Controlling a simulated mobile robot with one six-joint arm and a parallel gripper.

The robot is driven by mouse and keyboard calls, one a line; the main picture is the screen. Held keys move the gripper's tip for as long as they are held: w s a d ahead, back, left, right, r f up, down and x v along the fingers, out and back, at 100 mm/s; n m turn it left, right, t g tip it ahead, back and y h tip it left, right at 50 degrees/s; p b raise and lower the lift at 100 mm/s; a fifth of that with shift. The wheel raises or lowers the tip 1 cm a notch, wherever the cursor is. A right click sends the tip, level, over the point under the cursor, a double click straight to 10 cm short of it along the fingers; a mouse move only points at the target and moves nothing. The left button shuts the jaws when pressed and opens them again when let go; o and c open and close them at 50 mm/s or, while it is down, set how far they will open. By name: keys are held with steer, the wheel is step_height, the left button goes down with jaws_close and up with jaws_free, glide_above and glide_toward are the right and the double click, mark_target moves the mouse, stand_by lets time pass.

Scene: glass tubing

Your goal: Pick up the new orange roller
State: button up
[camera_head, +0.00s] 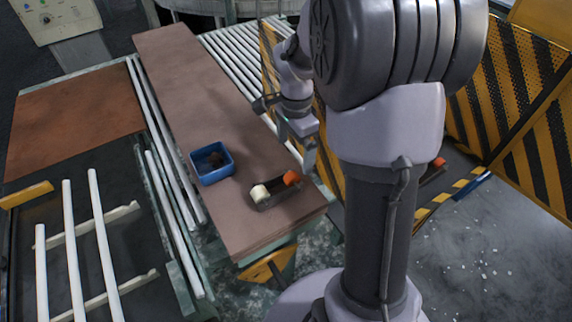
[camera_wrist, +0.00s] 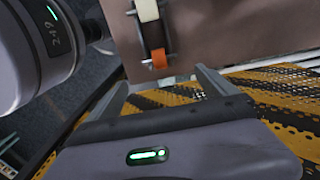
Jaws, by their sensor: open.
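An orange roller (camera_head: 291,177) sits at the right end of a small dark holder (camera_head: 274,192) on the near end of the long brown board. A white roller (camera_head: 260,191) sits at the holder's other end. In the wrist view the orange roller (camera_wrist: 159,59) is just beyond the fingertips, roughly between them, with the white roller (camera_wrist: 147,10) farther up. My gripper (camera_wrist: 162,78) is open and empty. In the head view my gripper (camera_head: 308,155) hangs beside the board's right edge, close to the orange roller, and appears apart from it.
A blue bin (camera_head: 229,174) with dark contents stands on the brown board (camera_head: 185,85), left of the holder. Yellow-black striped guards (camera_head: 530,110) stand at right. A small orange object (camera_head: 438,162) shows behind my arm. White tubes (camera_head: 72,250) lie at lower left.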

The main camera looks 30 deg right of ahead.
mark_target(292, 174)
steer(key=f, duration=0.6)
steer(key=f+b, duration=0.1)
steer(key=f, duration=0.3)
steer(key=shift+w+a+f, duration=0.1)
steer(key=shift+a, duration=0.2)
steer(key=c, duration=1.5)
